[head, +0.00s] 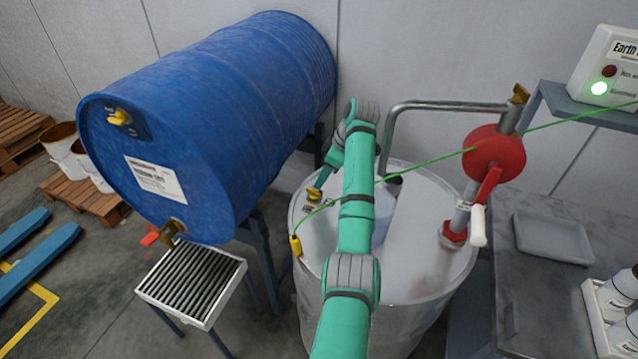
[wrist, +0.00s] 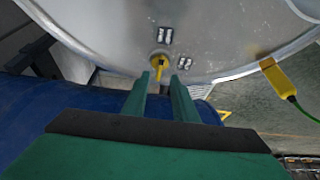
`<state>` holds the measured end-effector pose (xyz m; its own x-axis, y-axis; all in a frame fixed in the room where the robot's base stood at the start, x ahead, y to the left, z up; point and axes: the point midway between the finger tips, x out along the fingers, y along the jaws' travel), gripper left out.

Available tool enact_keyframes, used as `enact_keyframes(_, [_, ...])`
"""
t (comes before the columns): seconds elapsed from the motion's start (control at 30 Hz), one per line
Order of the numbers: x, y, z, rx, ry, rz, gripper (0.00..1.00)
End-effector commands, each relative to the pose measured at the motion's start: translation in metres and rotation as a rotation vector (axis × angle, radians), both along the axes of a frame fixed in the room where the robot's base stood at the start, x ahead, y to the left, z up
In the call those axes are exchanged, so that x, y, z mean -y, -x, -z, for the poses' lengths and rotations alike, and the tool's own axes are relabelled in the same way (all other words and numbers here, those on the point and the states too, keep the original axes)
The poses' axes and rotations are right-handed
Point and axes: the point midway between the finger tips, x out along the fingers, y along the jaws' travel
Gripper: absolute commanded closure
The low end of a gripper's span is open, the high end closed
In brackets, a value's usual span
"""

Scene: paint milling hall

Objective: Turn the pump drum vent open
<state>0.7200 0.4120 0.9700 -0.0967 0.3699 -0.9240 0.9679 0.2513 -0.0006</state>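The pump drum (head: 420,235) is a pale metal drum standing upright below my arm. Its vent (head: 315,193) is a small yellow lever on a brass fitting near the left part of the lid. In the wrist view the vent (wrist: 160,64) sits just ahead of my fingertips, its lever pointing down toward the gap. My gripper (wrist: 159,77) is open, one finger on each side of the lever's line. I cannot tell whether either finger touches it. In the head view my gripper (head: 324,177) is partly hidden.
A yellow clamp (head: 295,245) with a green cable grips the drum's left rim. A red pump (head: 493,153) with a bent pipe (head: 440,105) rises on the right. A blue drum (head: 215,115) lies on a stand at left, above a grated tray (head: 192,281). A bench (head: 530,275) stands right.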

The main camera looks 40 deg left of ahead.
Motion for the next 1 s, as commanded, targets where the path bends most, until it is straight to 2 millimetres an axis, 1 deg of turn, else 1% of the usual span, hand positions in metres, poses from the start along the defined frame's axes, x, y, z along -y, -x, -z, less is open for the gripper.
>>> enact_keyframes(0.1, [0.004, 0.000, -0.015, 0.002, -0.001, -0.002, 0.74])
enact_keyframes(0.3, [0.009, 0.000, -0.027, 0.002, -0.001, -0.002, 0.74])
enact_keyframes(1.0, [0.014, -0.004, -0.032, 0.004, -0.004, 0.005, 0.74])
